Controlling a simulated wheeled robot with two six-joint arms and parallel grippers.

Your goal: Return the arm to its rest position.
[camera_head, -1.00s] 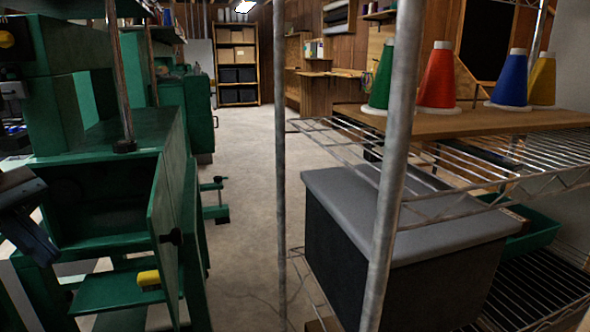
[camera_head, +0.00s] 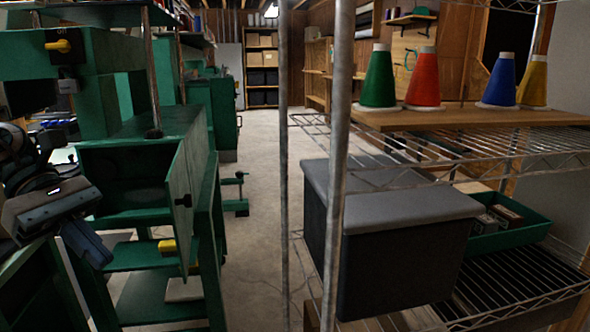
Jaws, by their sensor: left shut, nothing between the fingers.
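My left arm comes in at the left edge, in front of the green machine. My left gripper (camera_head: 88,246) points down and to the right, with its dark fingers together and nothing seen between them. It hangs free in front of the machine's open compartment (camera_head: 125,190), apart from the open door (camera_head: 179,205). My right arm and right gripper are not in view.
A green machine (camera_head: 120,70) fills the left side. On the right, a wire rack holds a wooden board with green (camera_head: 378,80), red (camera_head: 422,80), blue (camera_head: 502,82) and yellow (camera_head: 533,82) thread cones. Below are a grey-lidded box (camera_head: 395,240) and a green tray (camera_head: 510,235). A clear floor aisle (camera_head: 258,190) lies between.

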